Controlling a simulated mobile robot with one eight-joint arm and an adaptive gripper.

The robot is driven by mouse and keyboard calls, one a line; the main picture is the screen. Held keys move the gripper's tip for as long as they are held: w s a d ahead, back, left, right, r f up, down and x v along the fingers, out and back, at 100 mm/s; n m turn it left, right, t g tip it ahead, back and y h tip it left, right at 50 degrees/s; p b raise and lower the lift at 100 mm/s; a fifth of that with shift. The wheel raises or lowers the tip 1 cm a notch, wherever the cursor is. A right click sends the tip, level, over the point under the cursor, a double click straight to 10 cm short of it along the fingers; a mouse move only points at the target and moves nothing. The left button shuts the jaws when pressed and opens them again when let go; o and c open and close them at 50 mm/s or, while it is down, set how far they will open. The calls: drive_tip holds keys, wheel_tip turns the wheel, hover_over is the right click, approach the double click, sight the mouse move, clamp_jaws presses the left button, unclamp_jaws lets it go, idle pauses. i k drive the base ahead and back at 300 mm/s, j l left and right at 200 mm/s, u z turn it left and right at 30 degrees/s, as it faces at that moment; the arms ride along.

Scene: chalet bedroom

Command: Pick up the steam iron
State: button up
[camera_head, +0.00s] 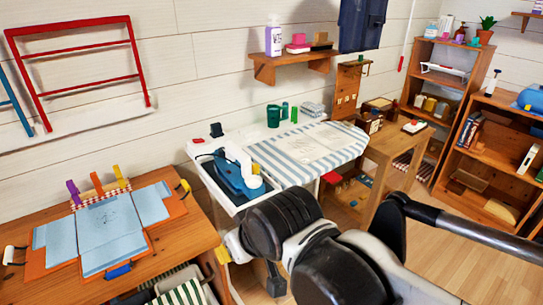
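The steam iron (233,184) looks blue with a white curved part arching over it. It rests in a dark tray with a white rim (236,210) at the left end of the striped ironing board (315,152). My arm's black and grey links cross the lower middle, in front of the board's near edge. I cannot make out my gripper's fingers, and nothing visible touches the iron.
A wooden table (165,250) with blue folded cloth (105,233) stands at left. Green cups (274,115) and folded cloths (313,109) sit at the board's back. A small wooden table (392,143) and shelves (500,150) stand right. A wall shelf (293,62) hangs above.

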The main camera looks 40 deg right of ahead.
sight(238, 181)
drive_tip(key=i+j+z, duration=0.15)
drive_tip(key=i, duration=0.4)
drive_tip(key=i+j+z, duration=0.1)
drive_tip(key=i+j, duration=0.25)
drive_tip(key=i, duration=0.15)
